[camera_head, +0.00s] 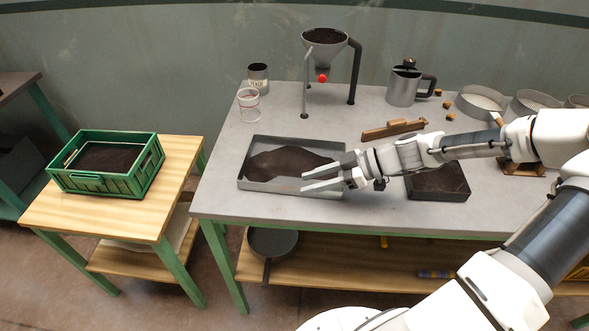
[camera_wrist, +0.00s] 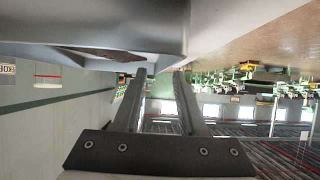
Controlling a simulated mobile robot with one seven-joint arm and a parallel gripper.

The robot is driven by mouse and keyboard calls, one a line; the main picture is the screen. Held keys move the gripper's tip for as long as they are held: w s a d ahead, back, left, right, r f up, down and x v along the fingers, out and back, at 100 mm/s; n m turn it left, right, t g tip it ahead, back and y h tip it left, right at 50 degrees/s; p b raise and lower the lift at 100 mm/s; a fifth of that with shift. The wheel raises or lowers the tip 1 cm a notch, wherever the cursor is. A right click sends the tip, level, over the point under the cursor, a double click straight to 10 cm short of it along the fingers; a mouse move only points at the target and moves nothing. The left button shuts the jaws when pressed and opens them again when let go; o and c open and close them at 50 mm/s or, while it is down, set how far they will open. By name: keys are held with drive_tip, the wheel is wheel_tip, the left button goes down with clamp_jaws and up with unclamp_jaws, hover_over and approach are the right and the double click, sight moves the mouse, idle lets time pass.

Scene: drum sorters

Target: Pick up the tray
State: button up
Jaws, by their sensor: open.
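The tray (camera_head: 262,187) is a shallow grey metal tray at the left front of the grey workbench, with a heap of dark, soil-like material in it. My gripper (camera_head: 303,181) is open and empty at the tray's right front, its two fingers pointing left across the front wall in the head view. They cover part of that wall and the right corner. In the wrist view the tray's grey side (camera_wrist: 110,28) fills the upper left, close to the open fingertips (camera_wrist: 159,74). I cannot tell whether the fingers touch it.
A funnel stand (camera_head: 325,45), a metal can (camera_head: 258,77) and a clear beaker (camera_head: 249,105) stand behind the tray. A wooden-handled brush (camera_head: 394,130) and a dark block (camera_head: 440,184) lie to the right. A green crate (camera_head: 108,163) sits on a lower wooden table at left.

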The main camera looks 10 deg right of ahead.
sight(289, 187)
drive_tip(key=shift+r+b+x, duration=0.15)
drive_tip(key=shift+b+x, duration=0.15)
drive_tip(key=shift+x, duration=1.05)
drive_tip(key=shift+r+b+x, duration=0.15)
drive_tip(key=shift+b+x, duration=0.15)
drive_tip(key=shift+x, duration=1.1)
drive_tip(key=shift+s+a, duration=0.1)
clamp_jaws()
